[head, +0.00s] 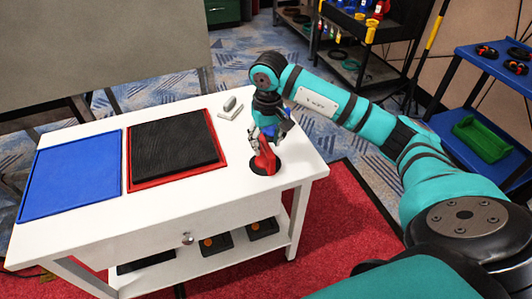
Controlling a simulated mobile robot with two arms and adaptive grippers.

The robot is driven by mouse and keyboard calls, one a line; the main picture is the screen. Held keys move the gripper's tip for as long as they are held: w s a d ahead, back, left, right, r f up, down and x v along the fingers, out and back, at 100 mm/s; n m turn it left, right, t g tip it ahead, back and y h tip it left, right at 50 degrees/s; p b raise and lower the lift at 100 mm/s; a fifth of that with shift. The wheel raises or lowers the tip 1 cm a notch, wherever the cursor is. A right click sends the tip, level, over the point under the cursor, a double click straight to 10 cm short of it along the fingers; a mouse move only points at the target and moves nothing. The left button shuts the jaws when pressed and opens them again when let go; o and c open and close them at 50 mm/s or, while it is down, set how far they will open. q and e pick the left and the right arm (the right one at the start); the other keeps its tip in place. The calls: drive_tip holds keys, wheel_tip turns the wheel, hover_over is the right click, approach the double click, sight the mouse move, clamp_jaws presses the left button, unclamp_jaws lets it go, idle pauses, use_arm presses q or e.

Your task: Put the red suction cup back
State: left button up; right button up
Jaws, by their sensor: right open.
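The red suction cup (264,162) stands on the white table (225,202) near its right end, over a round black spot (257,170). My right gripper (268,140) is directly above it, pointing down, with its fingers at the cup's upper part. The gripper is open, and its fingers hide part of the cup's top. I cannot tell whether the fingers touch it. My left gripper is out of view.
A blue tray (68,178) and a red-rimmed tray with a black pad (175,150) lie on the table's left and middle. A small grey item (230,103) lies at the back edge. A blue shelf cart (466,95) with a green bin (482,138) stands at the right.

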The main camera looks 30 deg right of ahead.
drive_tip(key=r, duration=0.6)
drive_tip(key=shift+s, duration=0.2)
